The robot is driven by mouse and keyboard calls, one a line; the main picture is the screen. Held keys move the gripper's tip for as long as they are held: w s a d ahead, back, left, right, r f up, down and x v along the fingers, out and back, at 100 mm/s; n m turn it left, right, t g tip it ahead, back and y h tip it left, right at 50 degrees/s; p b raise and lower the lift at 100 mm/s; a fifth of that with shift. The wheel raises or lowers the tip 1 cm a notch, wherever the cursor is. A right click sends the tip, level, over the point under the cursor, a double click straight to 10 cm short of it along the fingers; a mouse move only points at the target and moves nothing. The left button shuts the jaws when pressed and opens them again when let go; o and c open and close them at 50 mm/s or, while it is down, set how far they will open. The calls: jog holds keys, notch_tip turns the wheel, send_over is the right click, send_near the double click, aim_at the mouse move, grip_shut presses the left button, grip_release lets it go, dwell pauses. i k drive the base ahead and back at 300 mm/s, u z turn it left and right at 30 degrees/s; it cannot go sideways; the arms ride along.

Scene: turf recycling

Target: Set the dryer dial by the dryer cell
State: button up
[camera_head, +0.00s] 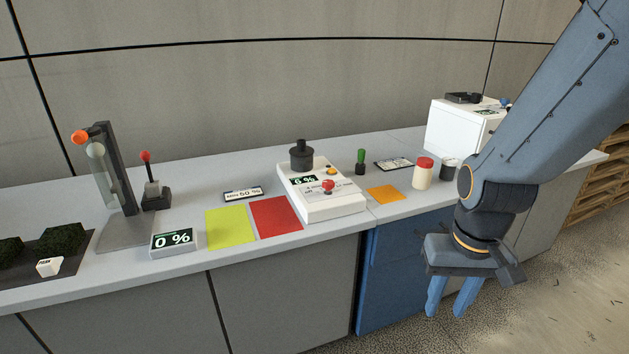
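No dial marked as the dryer's can be made out for certain. A white box (458,128) stands at the back right of the counter, with a small dark display and a blue knob-like part (505,103) at its right, partly hidden by my arm. A white instrument (322,205) sits mid-counter with a black knob-shaped top piece (301,156), a display that seems to read 6 % and a red button (328,185). My gripper (450,300) hangs fingers down in front of the counter, below its top. Its two blue fingers are apart, with nothing between them.
A card reading 50 % (243,194) lies behind yellow-green (230,228) and red (276,216) mats. A 0 % display (173,240), a lever (152,185) and a tube stand (113,170) are at left. A red-lidded jar (423,173) and dark-topped jar (449,169) stand near my arm.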

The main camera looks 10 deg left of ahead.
aim_at(328, 185)
jog(key=u, duration=0.55)
jog(key=i, duration=1.35)
jog(key=z, duration=0.4)
